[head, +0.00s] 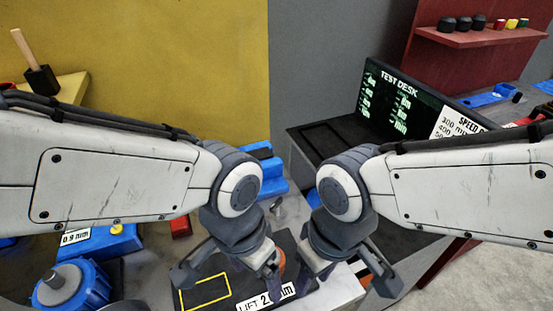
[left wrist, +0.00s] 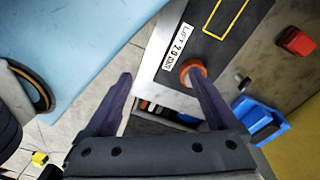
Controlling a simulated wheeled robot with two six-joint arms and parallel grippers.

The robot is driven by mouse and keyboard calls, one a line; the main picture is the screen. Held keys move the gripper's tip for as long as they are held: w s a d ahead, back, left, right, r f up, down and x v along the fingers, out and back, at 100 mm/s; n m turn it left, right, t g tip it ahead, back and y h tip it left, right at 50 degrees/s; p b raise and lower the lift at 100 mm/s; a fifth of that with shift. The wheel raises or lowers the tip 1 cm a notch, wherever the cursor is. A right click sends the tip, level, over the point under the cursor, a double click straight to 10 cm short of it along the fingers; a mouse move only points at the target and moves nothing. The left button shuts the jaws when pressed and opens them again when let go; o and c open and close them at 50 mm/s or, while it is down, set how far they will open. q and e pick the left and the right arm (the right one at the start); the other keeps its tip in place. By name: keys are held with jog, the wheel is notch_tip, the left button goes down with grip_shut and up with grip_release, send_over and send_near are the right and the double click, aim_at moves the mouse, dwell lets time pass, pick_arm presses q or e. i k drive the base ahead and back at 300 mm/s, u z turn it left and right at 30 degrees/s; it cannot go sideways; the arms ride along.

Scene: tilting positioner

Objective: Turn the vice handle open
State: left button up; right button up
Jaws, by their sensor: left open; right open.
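A blue vice (head: 268,172) stands behind my forearms in the head view, partly hidden by my left wrist. It also shows at the lower right of the left wrist view (left wrist: 262,122). A small grey piece (head: 277,204), possibly its handle, lies on the near side of the vice; I cannot tell its setting. My left gripper (head: 228,270) is open and empty above the dark plate, its right fingertip close to an orange round part (left wrist: 190,75). My right gripper (head: 345,284) is open and empty, to the right of the plate. Both are apart from the vice.
The dark plate (head: 205,292) has a yellow outline and a "LIFT 2.0 mm" label. A red block (head: 180,227) lies left of the vice. A blue fixture (head: 95,280) stands at lower left. A "TEST DESK" screen (head: 400,100) stands at back right.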

aim_at(275, 209)
jog(key=u, duration=0.85)
jog(key=k, duration=0.75)
jog(key=z, duration=0.65)
jog(key=i, duration=0.45)
jog(key=u, duration=0.05)
